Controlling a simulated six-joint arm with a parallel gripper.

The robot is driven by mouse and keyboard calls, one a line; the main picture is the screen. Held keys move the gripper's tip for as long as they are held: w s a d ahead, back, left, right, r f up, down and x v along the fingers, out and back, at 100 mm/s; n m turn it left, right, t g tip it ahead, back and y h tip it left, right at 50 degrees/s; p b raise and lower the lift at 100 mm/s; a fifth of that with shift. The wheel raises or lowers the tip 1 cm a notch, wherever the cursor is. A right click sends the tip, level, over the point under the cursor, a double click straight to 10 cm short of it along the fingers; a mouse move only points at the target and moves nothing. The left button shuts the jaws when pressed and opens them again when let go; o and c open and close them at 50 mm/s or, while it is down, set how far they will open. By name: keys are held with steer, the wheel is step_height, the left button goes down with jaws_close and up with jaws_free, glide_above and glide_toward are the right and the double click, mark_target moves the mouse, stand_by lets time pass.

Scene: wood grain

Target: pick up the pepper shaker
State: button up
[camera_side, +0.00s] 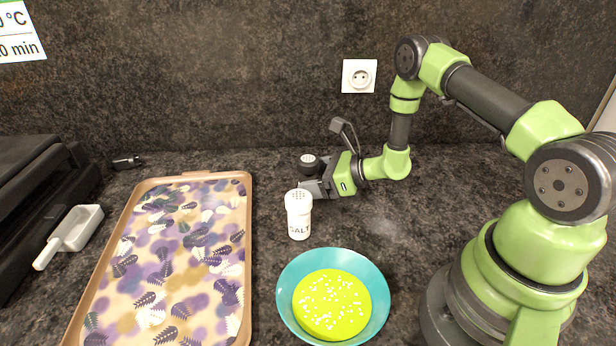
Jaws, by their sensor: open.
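A dark shaker with a pale perforated top, which looks like the pepper shaker (308,161), stands toward the back of the counter. Its lower part is hidden behind my gripper (309,186). My gripper is open, low over the counter and pointing left. Its fingers are just in front of or around the dark shaker; I cannot tell which from this view. A white shaker marked SALT (299,216) stands upright in front of the fingertips and partly overlaps them in the picture.
A teal bowl (285,295) with yellow-green, white-flecked contents is in front. A patterned tray (247,215) lies at left, with a white scoop (76,229) and a black appliance (30,190) beyond it. The wall with a socket (359,76) is behind.

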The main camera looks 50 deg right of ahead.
steer(key=shift+w, duration=0.2)
steer(key=c, duration=1)
steer(key=shift+c, duration=0.2)
steer(key=shift+r, duration=5.95)
steer(key=shift+r, duration=0.1)
steer(key=shift+r, duration=1.15)
